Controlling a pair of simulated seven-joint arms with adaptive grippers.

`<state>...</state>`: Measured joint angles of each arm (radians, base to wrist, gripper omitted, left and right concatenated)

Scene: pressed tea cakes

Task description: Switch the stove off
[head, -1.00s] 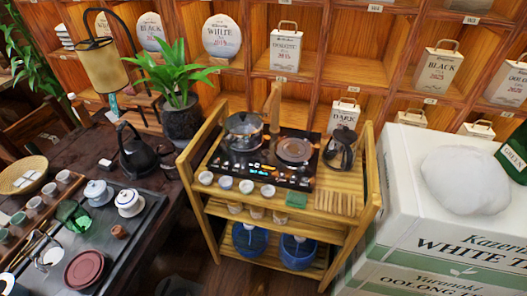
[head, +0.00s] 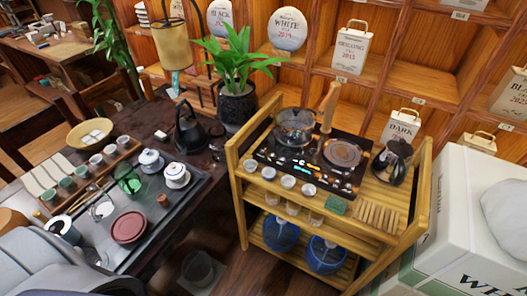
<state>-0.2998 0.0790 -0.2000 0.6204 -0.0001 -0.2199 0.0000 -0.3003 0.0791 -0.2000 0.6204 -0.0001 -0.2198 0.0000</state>
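The stove (head: 300,172) is a black two-burner unit set into the top of a wooden cart. Small lit blue and orange marks show on its front control strip. A glass pot (head: 295,127) stands on its left burner. Neither of my grippers is in view.
The wooden cart (head: 243,200) also holds small white cups (head: 288,181), a dark kettle (head: 392,162) and a wooden slatted piece (head: 377,216). A dark tea table (head: 215,155) stands left, white boxes (head: 470,235) right, shelves behind. Dark floor shows between table and cart.

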